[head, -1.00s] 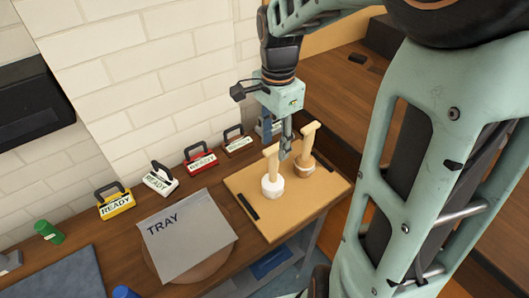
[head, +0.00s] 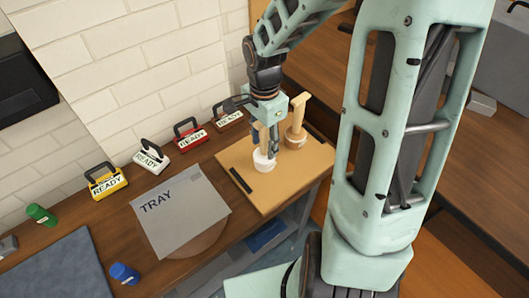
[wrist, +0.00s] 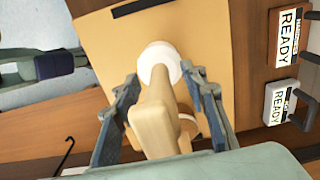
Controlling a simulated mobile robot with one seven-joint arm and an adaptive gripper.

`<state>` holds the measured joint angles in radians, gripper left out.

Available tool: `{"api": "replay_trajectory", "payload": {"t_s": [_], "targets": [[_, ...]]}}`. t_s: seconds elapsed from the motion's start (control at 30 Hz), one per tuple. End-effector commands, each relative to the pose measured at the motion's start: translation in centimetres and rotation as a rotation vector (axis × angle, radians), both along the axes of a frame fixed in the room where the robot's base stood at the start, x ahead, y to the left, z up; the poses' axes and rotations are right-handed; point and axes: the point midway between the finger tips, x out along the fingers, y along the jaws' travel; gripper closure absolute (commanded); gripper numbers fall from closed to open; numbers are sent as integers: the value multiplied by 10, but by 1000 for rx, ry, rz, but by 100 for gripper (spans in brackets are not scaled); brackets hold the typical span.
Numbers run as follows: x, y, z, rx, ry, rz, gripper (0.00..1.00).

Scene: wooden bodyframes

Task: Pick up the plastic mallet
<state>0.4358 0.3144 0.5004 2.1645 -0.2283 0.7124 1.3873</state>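The mallet with the white head (head: 263,161), which looks like the plastic one, stands head down on a light wooden board (head: 235,160), handle up. In the wrist view its white head (wrist: 153,51) and pale handle (wrist: 155,118) lie between my fingers. My gripper (wrist: 160,82) is open, one finger on each side of the handle, with gaps visible. In the head view my gripper (head: 267,138) is low over this mallet and hides part of its handle. A second mallet with a wooden head (head: 296,135) stands just to the right, partly hidden in the wrist view.
A grey sheet marked TRAY (head: 180,215) lies left of the board. Several READY holders, including a red one (head: 190,136) and a yellow one (head: 106,182), line the wall. A blue cylinder (head: 124,273) and green cylinder (head: 41,214) stand farther left.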

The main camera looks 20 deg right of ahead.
Motion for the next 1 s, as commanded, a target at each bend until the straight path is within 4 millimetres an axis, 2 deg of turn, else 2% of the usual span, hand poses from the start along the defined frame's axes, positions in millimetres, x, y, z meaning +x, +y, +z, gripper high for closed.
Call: {"api": "replay_trajectory", "payload": {"t_s": [0.17,0.5,1.0], "targets": [[0,0,0,0,0,0,63],[0,0,1,-1,0,0,100],[2,-3,8,-1,-1,1,100]]}}
